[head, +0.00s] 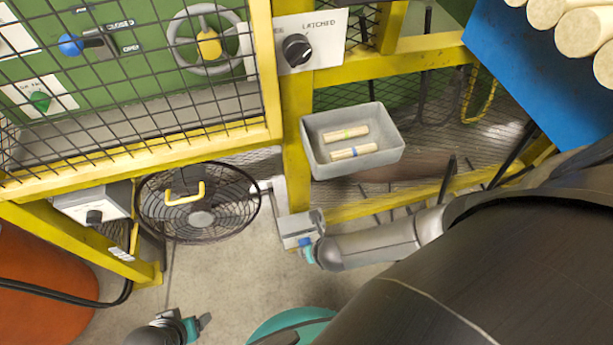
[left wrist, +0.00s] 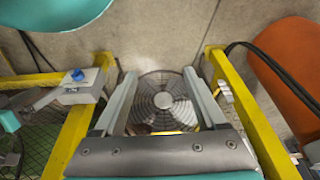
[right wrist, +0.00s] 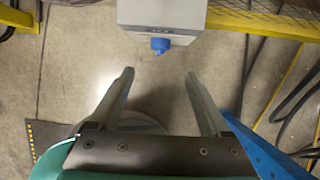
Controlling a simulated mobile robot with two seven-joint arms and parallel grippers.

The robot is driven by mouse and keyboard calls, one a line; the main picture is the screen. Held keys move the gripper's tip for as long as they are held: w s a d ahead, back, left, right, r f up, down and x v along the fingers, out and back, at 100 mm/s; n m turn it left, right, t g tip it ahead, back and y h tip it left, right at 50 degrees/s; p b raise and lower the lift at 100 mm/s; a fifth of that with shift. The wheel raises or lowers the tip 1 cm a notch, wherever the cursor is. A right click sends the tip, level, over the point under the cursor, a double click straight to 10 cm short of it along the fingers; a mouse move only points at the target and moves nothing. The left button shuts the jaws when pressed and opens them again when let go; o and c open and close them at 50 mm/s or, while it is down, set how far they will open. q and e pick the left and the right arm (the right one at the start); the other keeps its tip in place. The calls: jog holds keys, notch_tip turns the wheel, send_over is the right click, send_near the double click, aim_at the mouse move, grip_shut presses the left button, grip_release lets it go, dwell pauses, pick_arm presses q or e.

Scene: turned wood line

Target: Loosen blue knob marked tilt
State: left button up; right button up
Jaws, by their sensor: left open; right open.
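The blue knob (head: 304,241) sits on the grey bracket box (head: 295,225) beside the fan (head: 198,203); no tilt marking is readable. In the left wrist view the knob (left wrist: 77,74) is left of my fingers. In the right wrist view the knob (right wrist: 160,44) stands on the box's near side, beyond and between my right fingertips, with no contact visible. My right gripper (right wrist: 159,75) is open and empty; in the head view it is close to the knob, its fingers mostly hidden. My left gripper (left wrist: 159,73) is open and empty, low at the head view's bottom, facing the fan.
A yellow mesh-fenced frame (head: 140,148) stands behind the fan. A grey bin (head: 350,165) with two wooden pieces hangs right. A grey box with a black knob (head: 94,216) is left. Cables (right wrist: 297,92) and a blue panel (right wrist: 262,155) lie right of my right gripper.

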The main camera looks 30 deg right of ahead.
pick_arm(q)
notch_tip(320, 180, up, 10)
jog(key=w+t+b, duration=0.1)
jog(key=t+b, duration=0.1)
jog(key=b, duration=0.3)
pick_arm(e)
jog(key=shift+b+x, duration=2.45)
jog(key=shift+x, duration=3.85)
jog(key=shift+w+f+b, duration=0.1)
jog(key=shift+f+b, duration=0.25)
jog(key=shift+f, duration=0.05)
pick_arm(q)
jog(key=w+d+r+t+h, duration=0.2)
jog(key=w+d+t+h, duration=0.3)
jog(key=d+t, duration=0.5)
jog(key=shift+d+r+t+h, duration=0.2)
jog(key=shift+d+t+h, duration=0.1)
jog(key=shift+d, duration=0.2)
pick_arm(e)
jog(key=shift+w+f, duration=0.15)
jog(key=shift+f, duration=0.05)
grip_shut()
